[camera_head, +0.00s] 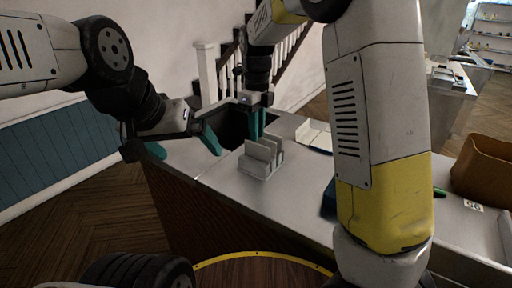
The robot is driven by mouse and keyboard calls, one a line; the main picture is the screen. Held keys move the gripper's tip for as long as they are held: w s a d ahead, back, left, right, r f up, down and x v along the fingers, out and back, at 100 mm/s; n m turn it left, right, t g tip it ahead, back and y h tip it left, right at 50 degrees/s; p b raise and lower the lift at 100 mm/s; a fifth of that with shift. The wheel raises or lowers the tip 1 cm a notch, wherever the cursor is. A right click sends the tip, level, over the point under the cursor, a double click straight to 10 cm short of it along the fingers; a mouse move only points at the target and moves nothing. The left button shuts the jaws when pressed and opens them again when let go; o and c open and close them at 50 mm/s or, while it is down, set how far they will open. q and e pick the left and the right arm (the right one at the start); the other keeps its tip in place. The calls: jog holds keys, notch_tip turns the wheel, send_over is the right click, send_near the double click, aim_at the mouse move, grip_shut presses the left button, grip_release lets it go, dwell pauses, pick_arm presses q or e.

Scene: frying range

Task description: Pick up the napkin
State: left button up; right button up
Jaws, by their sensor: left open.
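No napkin can be made out with certainty. A grey holder with upright slabs (262,160) stands on the metal counter, and I cannot tell whether napkins are in it. A flat pale item (315,135) lies behind it to the right and is partly hidden by my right arm. My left gripper (183,146) is open over the counter's left end, its teal fingers wide apart, left of the holder. My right gripper (258,124) points down just behind the holder. Its teal fingers look close together, and I cannot tell whether they are shut or touch anything.
The metal counter (215,178) has a dark recess (232,122) behind the grippers. A brown bin (484,168) stands at the right, near a green item (439,191). A dark blue item (329,198) is partly hidden by my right arm. Bare counter lies left of the holder.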

aim_at(257, 144)
jog(key=f, duration=0.6)
jog(key=shift+s+f, duration=0.15)
jog(key=shift+s, duration=0.15)
jog(key=shift+c, duration=0.5)
grip_shut()
